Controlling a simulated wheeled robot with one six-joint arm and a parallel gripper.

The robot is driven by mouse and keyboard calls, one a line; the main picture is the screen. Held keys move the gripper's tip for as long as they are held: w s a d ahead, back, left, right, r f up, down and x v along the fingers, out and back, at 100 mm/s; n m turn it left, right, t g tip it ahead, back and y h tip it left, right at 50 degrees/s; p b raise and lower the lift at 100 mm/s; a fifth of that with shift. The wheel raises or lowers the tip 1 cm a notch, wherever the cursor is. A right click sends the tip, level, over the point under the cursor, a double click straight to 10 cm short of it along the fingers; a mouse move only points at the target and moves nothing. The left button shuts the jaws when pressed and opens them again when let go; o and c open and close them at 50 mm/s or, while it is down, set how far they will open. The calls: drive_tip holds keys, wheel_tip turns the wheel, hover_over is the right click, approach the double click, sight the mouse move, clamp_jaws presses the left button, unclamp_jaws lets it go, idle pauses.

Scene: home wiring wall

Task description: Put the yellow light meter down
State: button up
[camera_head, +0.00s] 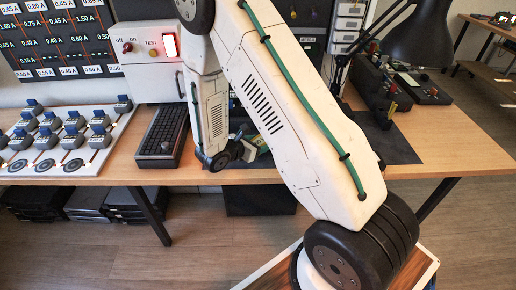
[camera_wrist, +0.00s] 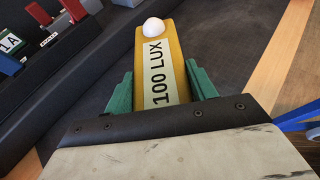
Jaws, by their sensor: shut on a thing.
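The yellow light meter (camera_wrist: 174,55) has a white dome at its far end and a label reading 100 LUX. My gripper (camera_wrist: 161,85) is shut on it, with one green finger on each side in the wrist view. The meter points away from the gripper over a dark mat (camera_wrist: 235,45). I cannot tell whether it touches the mat. In the head view my arm hides most of the gripper and the meter near the table's front edge.
A dark tray or rack (camera_wrist: 50,70) with small labelled blocks lies left of the meter in the wrist view. A black keyboard-like strip (camera_head: 163,133) and a board of blue-topped devices (camera_head: 62,140) are on the table's left. A black lamp (camera_head: 418,38) stands at right.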

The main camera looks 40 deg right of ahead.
drive_tip(key=shift+f, duration=1.15)
drive_tip(key=o, duration=1.1)
drive_tip(key=shift+f, duration=0.1)
drive_tip(key=shift+c, duration=0.2)
